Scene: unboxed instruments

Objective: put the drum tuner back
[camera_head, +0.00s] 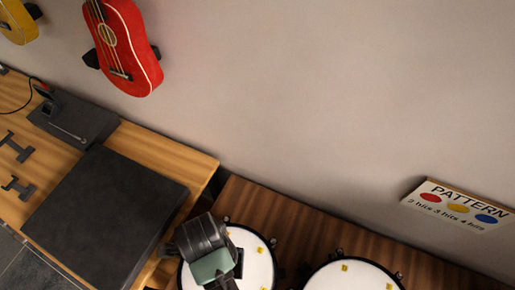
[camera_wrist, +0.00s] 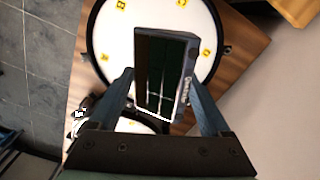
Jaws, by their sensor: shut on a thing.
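The drum tuner (camera_wrist: 168,75) is a dark box-shaped device with a greenish-black face and pale lettering on its grey side. In the wrist view, my gripper (camera_wrist: 160,78) has one finger on each side of it and is shut on it. The tuner is held in front of a white drum head (camera_wrist: 115,30) with yellow letter marks and hides part of it. In the head view, the end of my arm is over the left drum (camera_head: 258,262) at the bottom. I cannot make out the tuner there.
A second drum (camera_head: 345,278) stands to the right. A black mat (camera_head: 105,215) and a dark stand (camera_head: 75,120) lie on the wooden table (camera_head: 165,145) at left. A red ukulele (camera_head: 130,50) hangs on the wall. A PATTERN sign (camera_head: 460,206) is at right.

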